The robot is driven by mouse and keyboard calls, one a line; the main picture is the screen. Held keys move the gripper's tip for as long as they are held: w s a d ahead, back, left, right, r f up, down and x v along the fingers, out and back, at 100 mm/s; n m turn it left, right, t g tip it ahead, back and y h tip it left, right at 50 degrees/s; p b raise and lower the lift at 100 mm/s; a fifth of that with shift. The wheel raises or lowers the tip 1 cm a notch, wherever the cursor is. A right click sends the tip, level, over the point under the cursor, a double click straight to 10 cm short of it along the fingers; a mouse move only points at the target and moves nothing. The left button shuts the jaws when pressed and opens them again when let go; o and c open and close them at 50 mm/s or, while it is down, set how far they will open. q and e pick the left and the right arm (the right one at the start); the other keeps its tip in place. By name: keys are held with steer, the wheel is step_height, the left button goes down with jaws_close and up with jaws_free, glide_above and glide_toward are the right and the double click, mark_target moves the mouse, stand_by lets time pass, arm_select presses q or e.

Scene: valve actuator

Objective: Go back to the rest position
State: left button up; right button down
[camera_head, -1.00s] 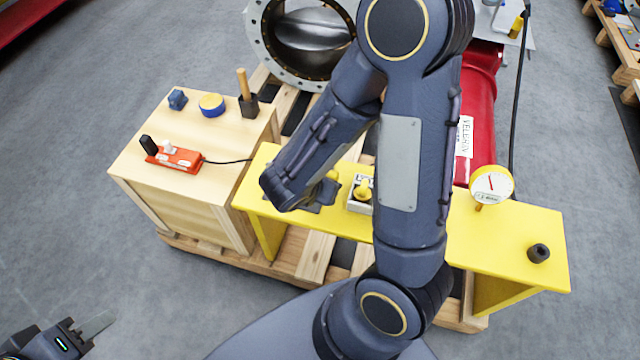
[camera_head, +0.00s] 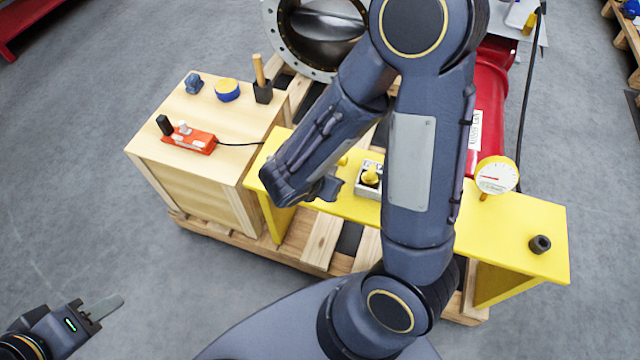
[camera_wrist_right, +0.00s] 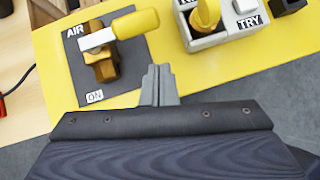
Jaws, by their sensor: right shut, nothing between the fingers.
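My right gripper shows in the right wrist view (camera_wrist_right: 160,85) with its grey fingers together and nothing between them. It is over the yellow bench (camera_head: 515,225), just below the air valve with its yellow handle (camera_wrist_right: 135,24) and brass body. Any contact with the valve is unclear. In the head view my right arm covers much of the bench and valve. A grey box with a yellow knob and a TRY label (camera_wrist_right: 225,30) is right of the valve. My left gripper (camera_head: 108,306) is low at the left over bare floor, apart from everything; its finger gap cannot be made out.
A wooden crate (camera_head: 190,180) stands left of the bench, carrying an orange-red device (camera_head: 190,140), a blue-yellow round piece and a wooden-handled tool. A gauge (camera_head: 497,175) and black socket (camera_head: 539,244) are on the bench's right. Grey floor is clear at left.

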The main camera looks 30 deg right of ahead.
steer(key=d+p+v, duration=0.1)
steer(key=p+v, duration=0.1)
steer(key=v, duration=0.7)
steer(key=shift+s, duration=0.4)
steer(key=shift+r, duration=0.15)
steer(key=s+d+r+m+g+y+p, duration=0.3)
steer(key=s+r+m+y+p, duration=0.35)
steer(key=m, duration=0.65)
step_height(320, 180, up, 15)
steer(key=s+a+m+t+y+p, duration=0.1)
steer(key=m+t+y+p, duration=0.3)
steer(key=m, duration=0.8)
steer(key=shift+a+f+t+p, duration=0.15)
steer(key=shift+a+t+p, duration=0.3)
steer(key=shift+t, duration=0.15)
steer(key=shift+d, duration=0.1)
